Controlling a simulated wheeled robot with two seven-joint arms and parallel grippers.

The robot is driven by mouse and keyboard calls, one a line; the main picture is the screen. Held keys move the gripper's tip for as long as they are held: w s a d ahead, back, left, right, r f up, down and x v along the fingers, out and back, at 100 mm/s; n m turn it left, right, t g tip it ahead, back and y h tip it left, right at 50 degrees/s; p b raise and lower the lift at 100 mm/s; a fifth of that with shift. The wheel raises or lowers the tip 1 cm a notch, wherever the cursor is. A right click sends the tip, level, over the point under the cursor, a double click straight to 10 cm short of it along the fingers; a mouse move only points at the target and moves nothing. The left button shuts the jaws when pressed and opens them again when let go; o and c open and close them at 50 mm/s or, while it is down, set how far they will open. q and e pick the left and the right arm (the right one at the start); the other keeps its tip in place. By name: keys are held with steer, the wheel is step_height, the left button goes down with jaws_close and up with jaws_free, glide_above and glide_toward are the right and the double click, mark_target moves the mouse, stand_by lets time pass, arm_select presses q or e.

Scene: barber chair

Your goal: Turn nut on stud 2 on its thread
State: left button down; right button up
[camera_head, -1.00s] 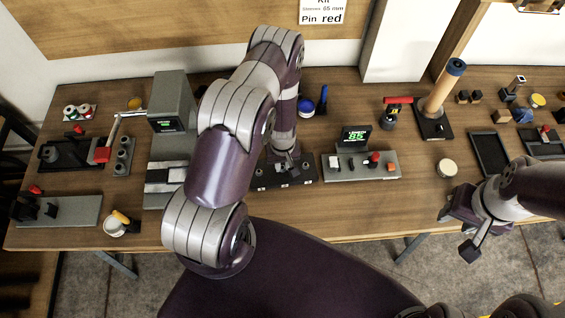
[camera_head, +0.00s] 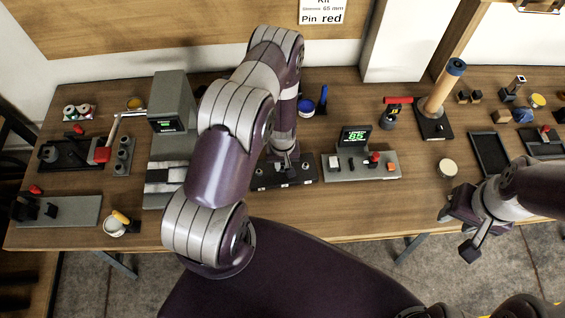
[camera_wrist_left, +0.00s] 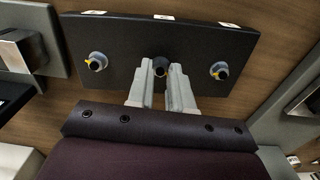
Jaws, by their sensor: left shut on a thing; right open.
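A dark stud block (camera_wrist_left: 200,45) lies on the bench below my left gripper; it also shows in the head view (camera_head: 302,178). In the left wrist view three studs stand in a row: one on the left (camera_wrist_left: 96,61), the middle one (camera_wrist_left: 160,66) and one on the right (camera_wrist_left: 218,71). The outer two each carry a pale nut with a yellow mark. My left gripper (camera_wrist_left: 160,88) is shut at the middle stud, its two fingers on either side of it. The nut there is mostly hidden by the fingers. My right gripper (camera_head: 462,231) is open and empty over the bench's front edge at right.
A grey panel with a lit display (camera_head: 355,136) and small coloured parts stands right of the block. A grey machine (camera_head: 174,110) stands to its left. A red-handled tool (camera_head: 393,112) and a wooden post (camera_head: 443,90) stand further right. Bench in front of the panel is clear.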

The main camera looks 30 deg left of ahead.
mark_target(282, 168)
arm_select(q)
steer(key=shift+m, duration=1.3)
stand_by(1.7)
steer(key=c, duration=1)
jaws_free()
step_height(282, 168, up, 13)
steer(key=shift+f+b, duration=0.2)
steer(key=shift+b, duration=1.05)
